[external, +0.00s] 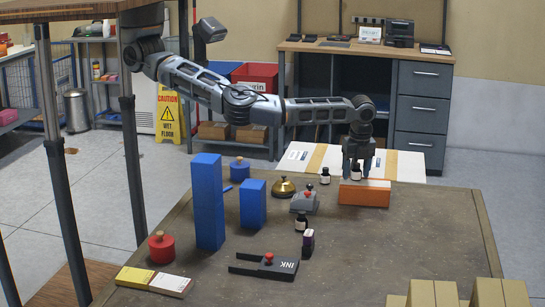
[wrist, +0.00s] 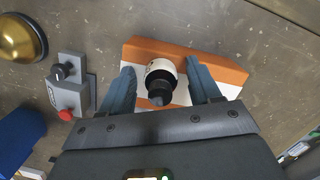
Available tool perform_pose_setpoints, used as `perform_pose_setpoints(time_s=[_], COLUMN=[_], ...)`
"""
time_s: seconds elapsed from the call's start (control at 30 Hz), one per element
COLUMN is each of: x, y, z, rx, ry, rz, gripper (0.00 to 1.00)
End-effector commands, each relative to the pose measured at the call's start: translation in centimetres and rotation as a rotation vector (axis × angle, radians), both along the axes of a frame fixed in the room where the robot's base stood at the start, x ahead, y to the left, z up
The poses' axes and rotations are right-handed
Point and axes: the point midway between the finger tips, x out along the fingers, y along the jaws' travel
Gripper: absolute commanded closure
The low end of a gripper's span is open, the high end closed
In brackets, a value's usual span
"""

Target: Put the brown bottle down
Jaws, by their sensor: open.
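A small dark bottle (wrist: 162,80) with a white label and black cap is between my gripper's two fingers in the wrist view; its brown colour is hard to make out. It also shows in the external view (external: 355,172). My gripper (external: 357,173) is open around it, with a finger on each side (wrist: 160,88). The bottle is over an orange and white box (external: 364,194), also seen in the wrist view (wrist: 222,68). Its base is hidden, so I cannot tell whether it rests on the box.
A grey device with a red knob (external: 304,203), a brass bell (external: 284,188) and blue blocks (external: 253,204) are farther left.

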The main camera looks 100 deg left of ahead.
Motion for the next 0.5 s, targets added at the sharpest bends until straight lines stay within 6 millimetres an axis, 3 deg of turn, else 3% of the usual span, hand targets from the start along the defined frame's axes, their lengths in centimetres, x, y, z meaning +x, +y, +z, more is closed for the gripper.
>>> perform_pose_setpoints(time_s=[0.3,0.5], x=[0.1,0.3], y=[-0.1,-0.5], z=[0.8,4.2], rx=[0.000,-0.002], ry=[-0.002,-0.004], rz=[0.000,0.000], gripper=[0.38,0.38])
